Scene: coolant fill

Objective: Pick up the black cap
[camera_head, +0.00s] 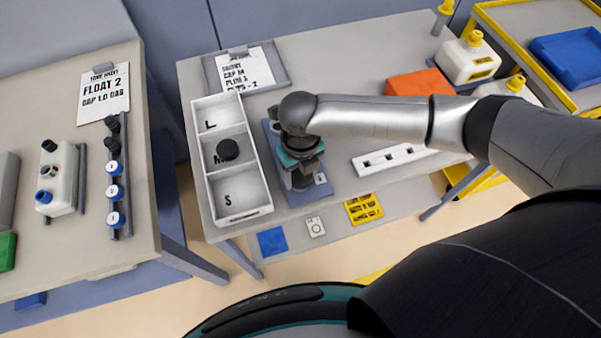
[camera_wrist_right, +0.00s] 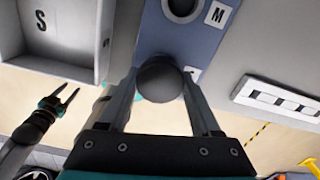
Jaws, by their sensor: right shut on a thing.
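My right gripper (camera_wrist_right: 160,88) is shut on a round black cap (camera_wrist_right: 159,79), which shows between its two fingers in the right wrist view. In the head view the right gripper (camera_head: 301,180) points down over the blue-grey board (camera_head: 312,195) and hides the held cap. The board has a dark round hole beside an M label in the wrist view.
A white strip with black squares (camera_head: 390,158) lies right of the board. An orange box (camera_head: 419,83) and a white jug (camera_head: 468,62) stand farther back. A side table at left holds a white container (camera_head: 62,178) and a rack of caps (camera_head: 113,180).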

